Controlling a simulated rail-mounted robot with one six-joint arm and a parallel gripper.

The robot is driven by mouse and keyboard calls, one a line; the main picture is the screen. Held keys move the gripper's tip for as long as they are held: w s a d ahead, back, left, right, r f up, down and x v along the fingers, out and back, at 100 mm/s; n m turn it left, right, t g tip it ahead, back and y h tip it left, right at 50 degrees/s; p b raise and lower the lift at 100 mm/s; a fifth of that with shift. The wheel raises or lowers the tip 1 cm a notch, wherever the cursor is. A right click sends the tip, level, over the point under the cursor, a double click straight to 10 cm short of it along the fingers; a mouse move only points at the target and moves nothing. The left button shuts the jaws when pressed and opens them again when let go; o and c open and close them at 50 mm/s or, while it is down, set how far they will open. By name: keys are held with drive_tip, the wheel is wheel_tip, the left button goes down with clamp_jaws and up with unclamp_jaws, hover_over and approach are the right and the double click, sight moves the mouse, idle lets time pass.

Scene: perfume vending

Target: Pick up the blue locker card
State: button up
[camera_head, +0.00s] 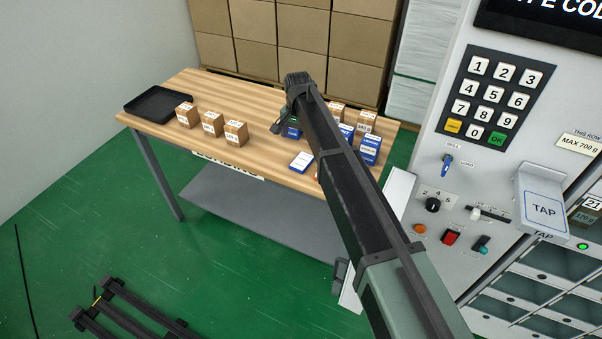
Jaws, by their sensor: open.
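A flat blue-and-white card (301,162) lies on the wooden table (240,95) near its front edge. It looks like the blue locker card, but its print is too small to read. My gripper (281,126) is above the table, behind and a little left of the card, at the end of my arm. It is open, small and partly hidden by my wrist. The card looks apart from it. My arm crosses the right part of the table and hides some items there.
Blue boxes (370,150) and brown boxes stand at the table's right. Several small brown boxes (212,123) and a black tray (157,104) are at the left. A vending machine with a keypad (493,97) and TAP reader (543,210) fills the right side. Cartons (300,30) stand behind.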

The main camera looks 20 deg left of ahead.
drive_tip(key=b, duration=0.6)
hover_over(301, 161)
drive_tip(key=shift+m, duration=0.4)
wheel_tip(301, 161, down, 6)
drive_tip(key=shift+a+r, duration=0.1)
drive_tip(key=shift+r, duration=0.25)
wheel_tip(301, 161, down, 5)
drive_tip(key=b, duration=0.5)
drive_tip(key=shift+f, duration=0.2)
drive_tip(key=shift+d+r, duration=0.2)
drive_tip(key=shift+r, duration=0.05)
drive_tip(key=shift+c, duration=0.3)
drive_tip(key=c, duration=1)
